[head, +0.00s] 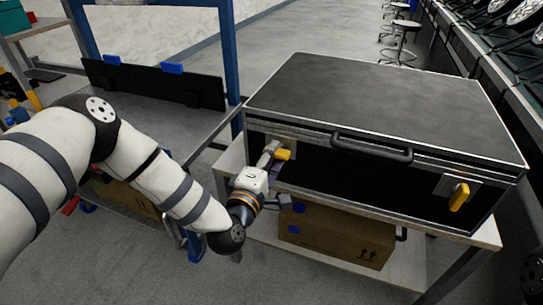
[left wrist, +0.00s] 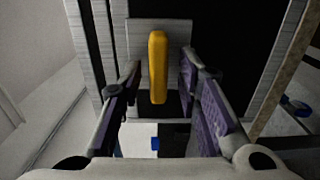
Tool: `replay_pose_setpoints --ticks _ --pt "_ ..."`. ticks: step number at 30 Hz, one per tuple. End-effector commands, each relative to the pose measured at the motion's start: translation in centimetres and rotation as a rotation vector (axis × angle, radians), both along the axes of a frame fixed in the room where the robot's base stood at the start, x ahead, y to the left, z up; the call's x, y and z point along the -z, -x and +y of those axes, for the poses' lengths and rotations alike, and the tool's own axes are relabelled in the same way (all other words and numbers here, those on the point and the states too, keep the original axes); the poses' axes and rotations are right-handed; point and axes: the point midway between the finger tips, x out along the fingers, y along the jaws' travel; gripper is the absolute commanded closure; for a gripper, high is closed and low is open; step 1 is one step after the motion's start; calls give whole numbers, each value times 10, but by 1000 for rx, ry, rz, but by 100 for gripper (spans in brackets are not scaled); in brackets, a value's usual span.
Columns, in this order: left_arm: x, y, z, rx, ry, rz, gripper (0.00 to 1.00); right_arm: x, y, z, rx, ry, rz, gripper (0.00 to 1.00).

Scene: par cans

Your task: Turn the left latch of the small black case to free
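The small black case (head: 390,100) lies closed on a white-topped table, with silver edges and a black handle (head: 370,146) on its front. Its left latch is a yellow lever (head: 283,154) on a metal plate, partly hidden by my left gripper (head: 273,158). In the left wrist view the yellow lever (left wrist: 158,67) stands lengthwise between the fingertips of my left gripper (left wrist: 160,78). Gaps show on both sides, so the fingers are open and not touching it. The right latch (head: 459,197) is also yellow, on its own plate.
A cardboard box (head: 335,235) sits on the shelf below the case. A blue-framed workbench (head: 150,115) with a black panel stands to the left. Stools (head: 400,40) and a rack of lamps (head: 490,40) are behind. Grey floor is open between.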

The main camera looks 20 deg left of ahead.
Motion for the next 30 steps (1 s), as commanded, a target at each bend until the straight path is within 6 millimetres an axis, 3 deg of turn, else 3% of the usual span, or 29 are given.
replay_pose_setpoints --ticks 9,11,21,25,30 --pt "0 5 1 -3 -1 -2 67 0 0 0 0 0 0 60" --pt "0 15 1 -1 0 0 67 0 0 0 0 0 0 60" --pt "0 101 4 -1 0 2 67 0 0 0 0 0 0 60" --pt "0 116 5 -1 0 0 67 0 0 0 0 0 0 60" --pt "-1 120 5 -3 -2 -2 67 0 0 0 0 0 0 60"
